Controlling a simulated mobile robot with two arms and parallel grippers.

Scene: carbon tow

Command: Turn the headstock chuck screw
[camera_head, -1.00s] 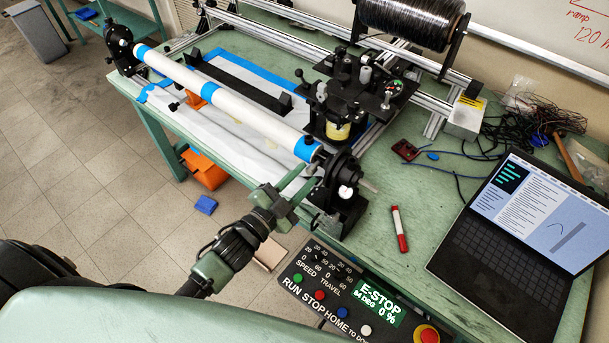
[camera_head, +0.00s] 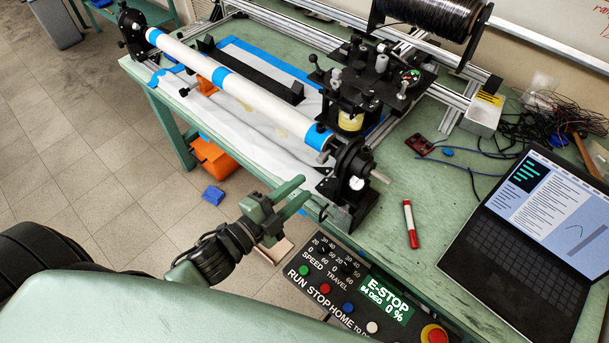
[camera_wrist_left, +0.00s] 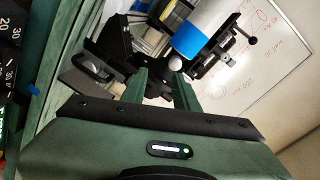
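The headstock (camera_head: 352,160) is a black unit at the near right end of the white tube (camera_head: 255,98). The tube has blue bands. A small black screw (camera_head: 320,128) stands up at the tube's near end. A round white part (camera_head: 356,184) sits low on the headstock. In the left wrist view the blue-banded tube end (camera_wrist_left: 192,38) and a black bar with a ball end (camera_wrist_left: 252,40) show beyond my fingers. My left gripper (camera_head: 302,190) is open and empty, just left of and below the headstock, apart from it. My right gripper is in no view.
The control panel (camera_head: 345,290) with its red button lies below my left gripper. A red-and-white marker (camera_head: 410,225) and a laptop (camera_head: 525,240) lie on the green table to the right. An orange bin (camera_head: 213,160) stands on the floor.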

